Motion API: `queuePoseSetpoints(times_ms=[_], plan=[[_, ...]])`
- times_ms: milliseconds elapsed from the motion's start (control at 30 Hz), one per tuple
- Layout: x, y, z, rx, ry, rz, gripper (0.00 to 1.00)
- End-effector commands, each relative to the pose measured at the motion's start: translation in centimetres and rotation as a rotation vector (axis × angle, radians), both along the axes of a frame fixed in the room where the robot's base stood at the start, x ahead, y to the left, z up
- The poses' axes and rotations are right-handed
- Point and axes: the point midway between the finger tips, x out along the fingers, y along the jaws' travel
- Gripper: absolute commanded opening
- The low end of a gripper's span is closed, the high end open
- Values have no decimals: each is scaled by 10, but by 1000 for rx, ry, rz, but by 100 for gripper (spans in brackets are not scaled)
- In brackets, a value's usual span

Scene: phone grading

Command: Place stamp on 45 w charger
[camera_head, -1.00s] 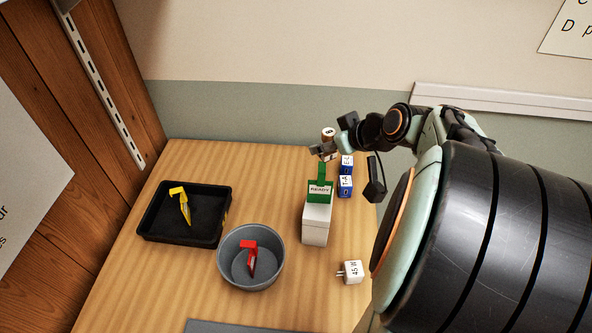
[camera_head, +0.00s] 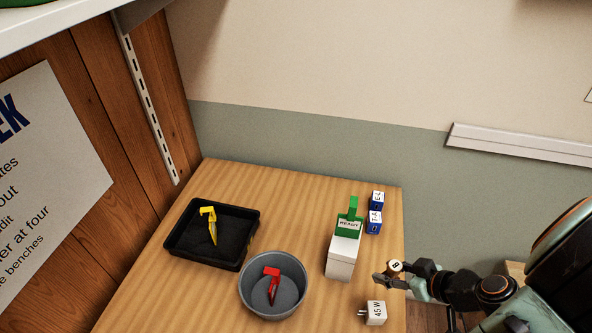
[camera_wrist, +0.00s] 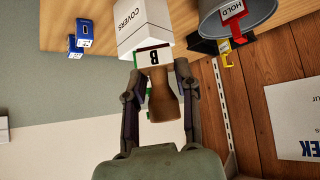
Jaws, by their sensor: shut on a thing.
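The brown stamp with a white label marked with a dark letter (camera_head: 395,266) is held by my gripper (camera_head: 392,276) at the table's right edge. In the wrist view the stamp (camera_wrist: 167,103) sits between the two fingers of my gripper (camera_wrist: 158,80), its B label facing the far end. The white 45 W charger (camera_head: 376,312) lies on the table at the front right, with its prongs pointing left. The stamp is above and slightly right of the charger in the head view, apart from it. I cannot make out the charger in the wrist view.
A white covers box (camera_head: 341,262) with a green READY marker (camera_head: 349,226) stands left of my gripper. Two blue boxes (camera_head: 375,222) are behind. A grey bowl (camera_head: 245,292) holds a red marker (camera_head: 272,283); a black tray (camera_head: 186,249) holds a yellow marker (camera_head: 211,224).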

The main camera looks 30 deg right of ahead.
Motion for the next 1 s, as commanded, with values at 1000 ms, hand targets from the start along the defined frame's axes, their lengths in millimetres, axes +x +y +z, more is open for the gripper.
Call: queuePoseSetpoints(times_ms=[1000], plan=[[0, -1, -128, -5, -1, 1, 5]])
